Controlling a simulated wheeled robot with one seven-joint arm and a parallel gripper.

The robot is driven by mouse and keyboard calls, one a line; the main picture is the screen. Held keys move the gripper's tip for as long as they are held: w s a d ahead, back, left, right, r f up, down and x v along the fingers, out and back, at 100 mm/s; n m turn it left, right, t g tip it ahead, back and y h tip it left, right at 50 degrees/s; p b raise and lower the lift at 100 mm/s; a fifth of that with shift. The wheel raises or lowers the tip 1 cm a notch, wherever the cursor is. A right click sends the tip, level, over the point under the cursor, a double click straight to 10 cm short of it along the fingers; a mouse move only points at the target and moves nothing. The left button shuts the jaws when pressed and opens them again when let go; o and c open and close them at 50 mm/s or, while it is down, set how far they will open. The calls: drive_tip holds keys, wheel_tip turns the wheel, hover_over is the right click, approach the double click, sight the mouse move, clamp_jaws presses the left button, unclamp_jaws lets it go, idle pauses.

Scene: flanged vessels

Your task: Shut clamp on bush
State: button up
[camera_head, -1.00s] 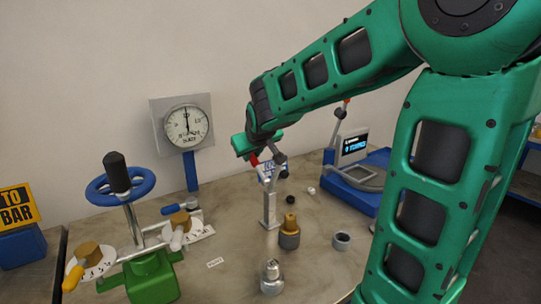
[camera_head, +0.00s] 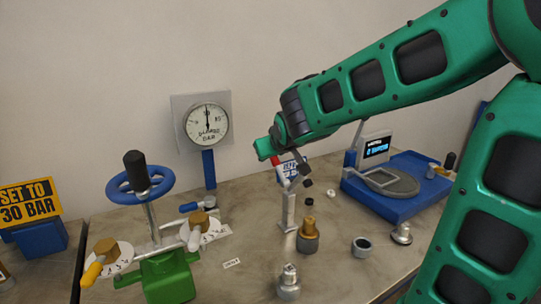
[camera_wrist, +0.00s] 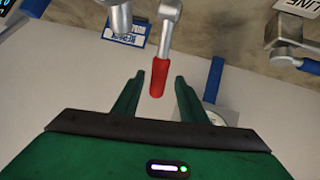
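The clamp's red handle (camera_wrist: 158,78) hangs on a grey metal lever in the wrist view, between my fingers, with a gap visible on both sides. My gripper (camera_wrist: 159,80) is open around it. In the head view, the red handle (camera_head: 275,160) shows at my gripper (camera_head: 279,157), above a pale metal post (camera_head: 288,212). A small dark piece (camera_head: 307,182) is beside the lever. I cannot tell for sure which part is the bush; the clamp's seat is too small and partly covered to make out.
A brass-topped fitting (camera_head: 308,232), a grey ring (camera_head: 362,247) and a metal fitting (camera_head: 289,282) stand near the post. A blue scale (camera_head: 400,207) is at right. A green valve with blue handwheel (camera_head: 138,181) is at left, and a gauge (camera_head: 207,124) stands behind.

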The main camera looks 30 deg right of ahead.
drive_tip(key=shift+d+r, duration=0.1)
drive_tip(key=shift+s+r, duration=0.35)
drive_tip(key=shift+s, duration=0.15)
drive_tip(key=v, duration=0.9)
drive_tip(key=shift+s+a, duration=0.2)
